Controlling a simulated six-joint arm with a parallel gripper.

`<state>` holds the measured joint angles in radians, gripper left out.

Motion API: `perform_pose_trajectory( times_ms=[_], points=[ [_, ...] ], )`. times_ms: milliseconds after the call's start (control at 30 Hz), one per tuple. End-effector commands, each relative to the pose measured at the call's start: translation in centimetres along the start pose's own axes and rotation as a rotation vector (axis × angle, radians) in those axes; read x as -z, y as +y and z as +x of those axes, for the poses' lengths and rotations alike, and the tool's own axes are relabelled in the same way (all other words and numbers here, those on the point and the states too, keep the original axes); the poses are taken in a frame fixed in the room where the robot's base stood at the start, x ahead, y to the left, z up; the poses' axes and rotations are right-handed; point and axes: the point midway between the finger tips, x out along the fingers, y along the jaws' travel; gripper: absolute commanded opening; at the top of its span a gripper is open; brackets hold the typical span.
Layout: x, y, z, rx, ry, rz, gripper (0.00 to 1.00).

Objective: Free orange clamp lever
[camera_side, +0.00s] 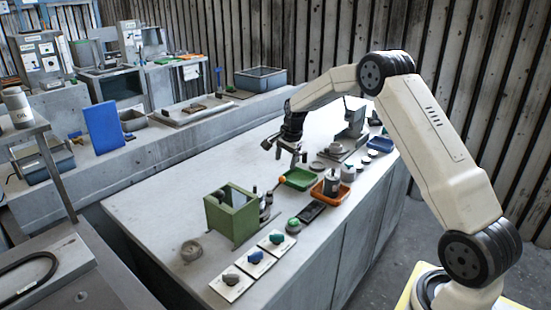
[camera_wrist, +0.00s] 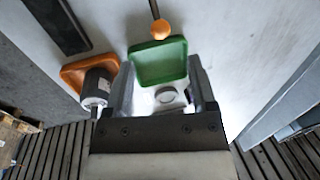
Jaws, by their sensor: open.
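The clamp lever has an orange ball knob (camera_side: 283,178) on a thin dark rod. It sits beside the green housing box (camera_side: 232,214) on the workbench in the side view. In the wrist view the orange knob (camera_wrist: 161,29) is at top centre, just beyond the green tray, with its rod running up out of frame. My gripper (camera_side: 290,157) is above the bench near the green tray, apart from the knob. In the wrist view my gripper (camera_wrist: 161,64) has its two fingers wide apart with nothing between them. The lever's pivot is too small to make out.
A shallow green tray (camera_side: 299,179) lies near the lever. An orange tray (camera_side: 318,192) holds a grey cylinder (camera_side: 331,182).

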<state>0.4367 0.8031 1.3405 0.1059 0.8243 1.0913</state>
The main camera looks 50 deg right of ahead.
Motion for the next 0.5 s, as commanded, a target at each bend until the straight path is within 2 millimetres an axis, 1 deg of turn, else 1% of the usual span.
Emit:
perform_pose_trajectory(
  times_ms=[267, 367, 500],
  points=[
    [0.0, 0.0, 0.4, -0.001, 0.000, 0.001, 0.72],
    [0.0, 0.0, 1.0, -0.001, 0.000, 0.001, 0.72],
    [0.0, 0.0, 2.4, -0.002, -0.001, 0.000, 0.72]
  ],
)
